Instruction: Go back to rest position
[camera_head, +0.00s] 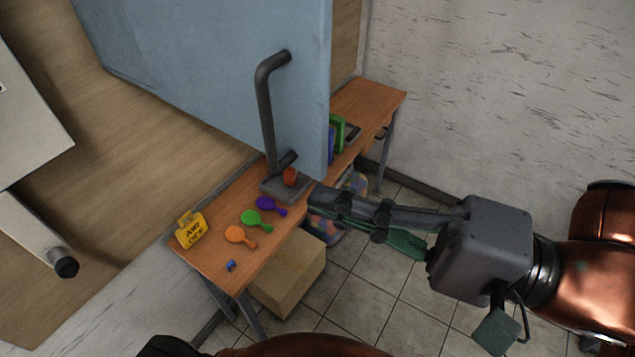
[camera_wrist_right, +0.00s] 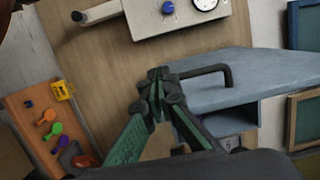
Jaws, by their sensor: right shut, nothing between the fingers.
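My right gripper (camera_head: 322,198) reaches in from the right in the head view, with its fingers closed together and empty. Its tips are near the lower edge of a large blue panel (camera_head: 205,65) with a dark bar handle (camera_head: 266,105). In the right wrist view my gripper (camera_wrist_right: 158,76) shows fingertips meeting, with the handle (camera_wrist_right: 205,73) behind and to the right. No contact with the panel or handle is clear. My left gripper is out of view.
A cardboard box (camera_head: 290,275) stands beneath. A white panel (camera_head: 30,115) is at left. Tiled floor (camera_head: 375,300) lies below my right arm.

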